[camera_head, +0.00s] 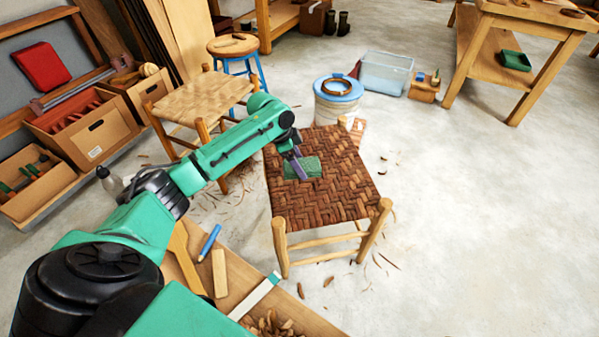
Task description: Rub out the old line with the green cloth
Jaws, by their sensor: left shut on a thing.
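The green cloth (309,167) lies against the dark brown woven bark seat (343,194) of a low wooden stool, left of the seat's middle. My left gripper (299,167) reaches in from the left over the seat and is shut on the cloth at its left part. The old line does not show; I cannot tell whether the cloth or gripper covers it. My right gripper is not in view.
A bench (243,292) in front holds a blue marker, wooden pieces and shavings. A paler woven stool (205,98) stands behind my left arm. A blue-rimmed bucket (338,107) and clear tub (386,74) stand behind the seat. The floor at right is mostly free.

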